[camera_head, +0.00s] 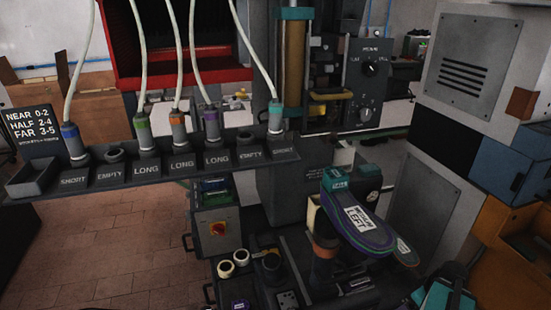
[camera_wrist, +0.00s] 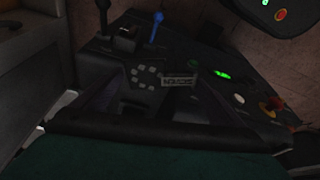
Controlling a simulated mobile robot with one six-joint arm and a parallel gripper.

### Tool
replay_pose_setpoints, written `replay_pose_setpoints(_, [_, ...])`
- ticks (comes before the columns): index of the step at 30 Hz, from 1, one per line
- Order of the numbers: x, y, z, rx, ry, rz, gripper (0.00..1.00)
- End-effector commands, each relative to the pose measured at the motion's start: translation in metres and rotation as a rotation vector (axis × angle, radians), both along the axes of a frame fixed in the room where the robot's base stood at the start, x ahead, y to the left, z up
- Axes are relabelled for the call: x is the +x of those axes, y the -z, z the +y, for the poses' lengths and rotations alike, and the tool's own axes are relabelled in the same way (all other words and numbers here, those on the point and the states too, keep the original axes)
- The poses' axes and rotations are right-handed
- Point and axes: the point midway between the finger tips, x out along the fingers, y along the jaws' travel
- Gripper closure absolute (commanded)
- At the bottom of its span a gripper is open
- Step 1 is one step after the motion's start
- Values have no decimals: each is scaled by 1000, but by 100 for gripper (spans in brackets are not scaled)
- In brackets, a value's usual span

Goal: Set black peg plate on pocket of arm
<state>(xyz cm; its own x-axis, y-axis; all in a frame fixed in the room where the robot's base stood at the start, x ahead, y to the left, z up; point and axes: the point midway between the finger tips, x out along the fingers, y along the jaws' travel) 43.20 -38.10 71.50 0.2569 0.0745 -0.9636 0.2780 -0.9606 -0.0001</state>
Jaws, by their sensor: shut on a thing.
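My gripper (camera_head: 452,284) shows partly at the bottom right edge of the head view, as teal and dark parts. It is shut on a dark thing. In the wrist view a black bar-like edge, which looks like the black peg plate (camera_wrist: 170,130), spans the lower part above a teal surface. Its pegs cannot be made out. The press's arm, a dark post with an orange band (camera_head: 325,248), stands left of my gripper in the head view, below a purple and teal shoe form (camera_head: 370,222) marked LEFT. The pocket of the arm cannot be made out.
A rack (camera_head: 150,168) with plugged hoses crosses the left of the head view. A grey cabinet (camera_head: 470,60) and blue box (camera_head: 505,165) stand at right. In the wrist view, a dark console (camera_wrist: 200,85) has a blue-knobbed lever (camera_wrist: 157,25) and a lit green button.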

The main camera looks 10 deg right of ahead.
Motion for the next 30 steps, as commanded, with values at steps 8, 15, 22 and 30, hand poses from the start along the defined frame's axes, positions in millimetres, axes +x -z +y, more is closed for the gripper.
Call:
replay_pose_setpoints(8, [0,-46,0,0,0,-1,44])
replay_pose_setpoints(15, [0,-64,0,0,0,0,44])
replay_pose_setpoints(22, [0,-66,0,0,0,0,44])
replay_pose_setpoints(30, [0,-65,0,0,0,-1,44])
